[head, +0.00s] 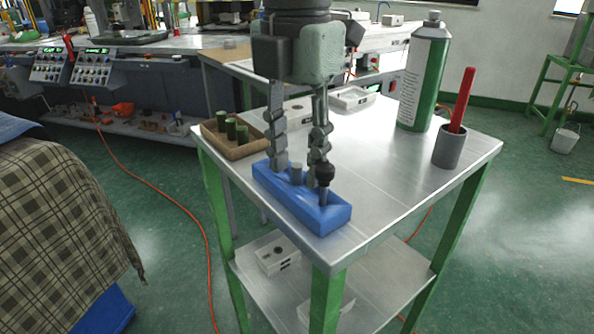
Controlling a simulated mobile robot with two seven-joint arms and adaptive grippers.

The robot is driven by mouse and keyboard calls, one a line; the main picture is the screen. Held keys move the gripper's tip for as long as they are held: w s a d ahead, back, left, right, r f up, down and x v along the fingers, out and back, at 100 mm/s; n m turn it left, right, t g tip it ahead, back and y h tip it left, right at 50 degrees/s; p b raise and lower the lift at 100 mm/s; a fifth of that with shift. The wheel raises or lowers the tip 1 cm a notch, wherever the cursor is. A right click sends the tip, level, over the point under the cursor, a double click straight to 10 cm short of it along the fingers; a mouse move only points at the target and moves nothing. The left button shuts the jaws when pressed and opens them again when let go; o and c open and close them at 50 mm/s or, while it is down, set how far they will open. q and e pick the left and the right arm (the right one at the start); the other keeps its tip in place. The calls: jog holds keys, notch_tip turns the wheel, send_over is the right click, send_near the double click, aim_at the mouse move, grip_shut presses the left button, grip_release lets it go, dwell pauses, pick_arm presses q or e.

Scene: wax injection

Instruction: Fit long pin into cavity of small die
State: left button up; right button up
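A blue block (333,216) lies near the front left edge of the metal cart top. A black-headed pin (325,176) stands upright in it, and a short grey cylinder (297,173) stands beside it. I cannot tell for sure which is the long pin. My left gripper (299,170) points down over the block with its fingers spread on either side of the grey cylinder. Its right finger is right behind the black-headed pin; contact cannot be told. A pale block with a dark hole (296,108), possibly the small die, is partly hidden behind the fingers. My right gripper is out of view.
A brown tray (252,149) with green cylinders sits left of the gripper. A white tray (353,98) lies behind. A green bottle (425,75) and a grey cup (450,148) with a red stick stand right. Another pale block (276,258) is on the lower shelf. The cart's right front is clear.

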pick_arm(q)
jog(key=shift+c, duration=0.4)
grip_shut()
jog(key=shift+r, duration=0.1)
